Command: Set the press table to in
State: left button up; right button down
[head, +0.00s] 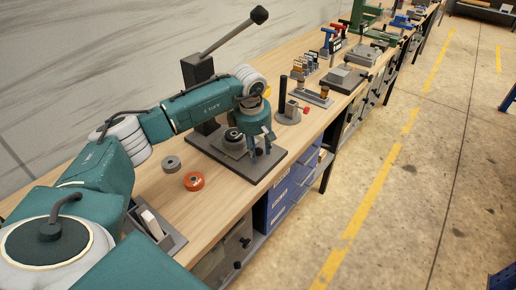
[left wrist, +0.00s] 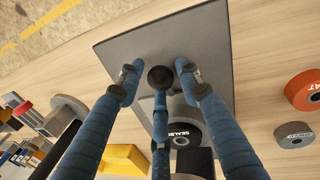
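The press (head: 199,77) stands on a dark grey base plate (head: 262,168) on the wooden bench, with its long lever raised. Its small press table (head: 230,149) lies low over the plate and carries a round dark piece (head: 233,135). In the left wrist view a piece marked "SEALER" (left wrist: 183,136) shows below the fingers. My left gripper (head: 262,150) points down at the plate's right side. In the left wrist view its three blue fingers (left wrist: 160,84) are spread around a dark round knob (left wrist: 161,77), with gaps at the two outer fingers. Contact with the third finger is unclear. My right gripper is out of view.
A grey roll (head: 171,164) and an orange roll (head: 194,181) lie left of the plate. A round stand with a dark post (head: 287,110) and other fixtures stand farther along the bench. Bench front edge is close right.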

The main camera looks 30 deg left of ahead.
pick_arm(q)
grip_shut()
jog(key=shift+a+f+b, duration=0.1)
jog(key=shift+a+b, duration=0.2)
jog(key=shift+a, duration=0.15)
jog(key=shift+w+a+b, duration=0.1)
jog(key=shift+a+b, duration=0.4)
jog(key=shift+a, duration=1)
jog(key=shift+o, duration=2.3)
grip_release()
jog(key=shift+r, duration=0.2)
notch_tip(320, 180, up, 12)
jog(key=s, duration=0.2)
jog(key=shift+s+f, duration=0.2)
jog(key=shift+d+f, duration=0.1)
jog(key=shift+d, duration=0.1)
